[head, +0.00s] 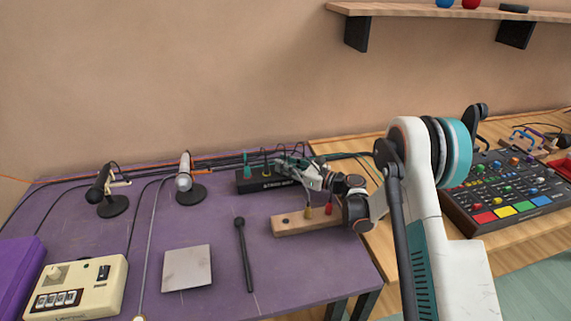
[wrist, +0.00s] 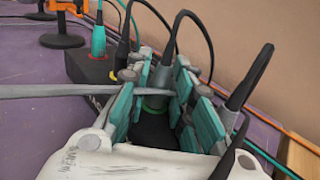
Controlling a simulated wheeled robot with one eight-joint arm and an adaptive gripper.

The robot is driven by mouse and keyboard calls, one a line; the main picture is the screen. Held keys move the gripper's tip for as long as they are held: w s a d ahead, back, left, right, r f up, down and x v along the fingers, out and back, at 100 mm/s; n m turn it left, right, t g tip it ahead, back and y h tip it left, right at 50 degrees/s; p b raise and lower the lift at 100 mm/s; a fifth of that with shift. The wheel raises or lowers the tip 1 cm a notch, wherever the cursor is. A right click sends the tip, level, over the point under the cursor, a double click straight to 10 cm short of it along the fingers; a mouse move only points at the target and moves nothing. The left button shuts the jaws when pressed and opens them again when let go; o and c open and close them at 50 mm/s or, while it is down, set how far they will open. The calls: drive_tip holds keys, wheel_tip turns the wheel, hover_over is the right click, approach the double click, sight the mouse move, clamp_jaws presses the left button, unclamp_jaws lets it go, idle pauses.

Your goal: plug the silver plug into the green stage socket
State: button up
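The black stage box (head: 266,184) stands near the back of the purple table and also shows in the wrist view (wrist: 82,66). A teal plug (wrist: 98,42) stands upright in its left end. My gripper (head: 300,172) is at the box's right part. In the wrist view its teal finger pads (wrist: 160,88) close in on both sides of the silver plug (wrist: 159,76), which has a black cable looping up. The green ring of the stage socket (wrist: 153,109) shows close by the plug between the fingers; whether the plug is fully seated I cannot tell.
A wooden block (head: 292,224) with a yellow plug (head: 308,212) and a red plug (head: 329,208) lies in front of the box. Black cables loop behind. A grey rod-like strand (wrist: 70,92) crosses the wrist view. Microphones (head: 184,176) stand left; a mixer (head: 505,185) stands right.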

drive_tip(key=shift+o, duration=0.7)
drive_tip(key=shift+d, duration=0.15)
drive_tip(key=v, duration=0.7)
drive_tip(key=shift+s+d, duration=0.1)
drive_tip(key=shift+r, duration=0.1)
